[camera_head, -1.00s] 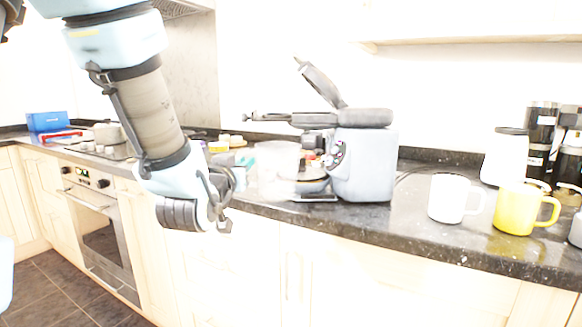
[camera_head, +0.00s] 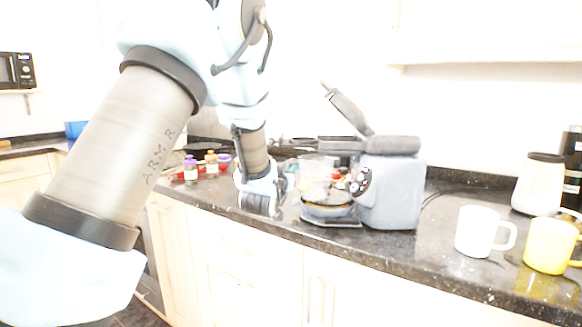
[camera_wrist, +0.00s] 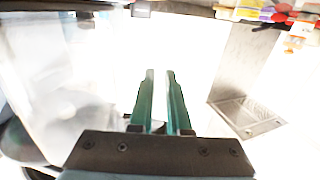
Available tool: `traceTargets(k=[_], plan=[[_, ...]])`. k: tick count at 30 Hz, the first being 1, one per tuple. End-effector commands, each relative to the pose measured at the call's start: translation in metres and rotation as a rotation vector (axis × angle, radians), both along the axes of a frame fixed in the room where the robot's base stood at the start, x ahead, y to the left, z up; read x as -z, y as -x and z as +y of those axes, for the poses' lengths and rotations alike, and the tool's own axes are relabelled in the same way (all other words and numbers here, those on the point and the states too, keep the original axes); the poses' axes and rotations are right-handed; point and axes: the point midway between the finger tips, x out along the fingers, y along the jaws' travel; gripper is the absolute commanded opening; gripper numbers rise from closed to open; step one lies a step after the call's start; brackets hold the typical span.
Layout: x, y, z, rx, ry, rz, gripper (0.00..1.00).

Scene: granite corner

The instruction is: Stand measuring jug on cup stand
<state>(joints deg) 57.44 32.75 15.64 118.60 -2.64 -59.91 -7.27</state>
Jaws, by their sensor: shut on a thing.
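The clear measuring jug (camera_head: 314,172) appears faintly in the head view, just right of my gripper (camera_head: 286,184). In the wrist view my gripper's green fingers (camera_wrist: 159,75) are close together, and the clear, blurred jug (camera_wrist: 65,75) fills the left side. I hold the jug by a thin part that is hard to make out. A small metal stand with a grated foot (camera_wrist: 247,118), which may be the cup stand, shows to the right of the fingers. The jug's base is hidden.
A white mug (camera_head: 478,232) and a yellow mug (camera_head: 550,246) stand farther right on the dark counter (camera_head: 425,250). Small jars (camera_head: 190,170) stand left.

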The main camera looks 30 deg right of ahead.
Motion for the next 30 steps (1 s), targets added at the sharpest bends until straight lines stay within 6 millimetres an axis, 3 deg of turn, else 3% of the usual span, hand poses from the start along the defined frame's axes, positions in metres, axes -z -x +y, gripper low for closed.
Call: traceTargets(k=[2,11,12,20,26,30], plan=[[-0.003,-0.006,-0.012,0.010,0.001,-0.002,0.00],[0.000,-0.001,-0.014,0.018,0.003,-0.002,0.00],[0.000,-0.001,-0.014,0.018,0.003,-0.002,0.16],[0.000,-0.002,-0.013,0.016,0.003,-0.002,0.45],[0.001,0.007,-0.003,0.013,0.004,-0.002,0.45],[0.002,0.026,0.016,0.011,0.004,-0.001,0.45]])
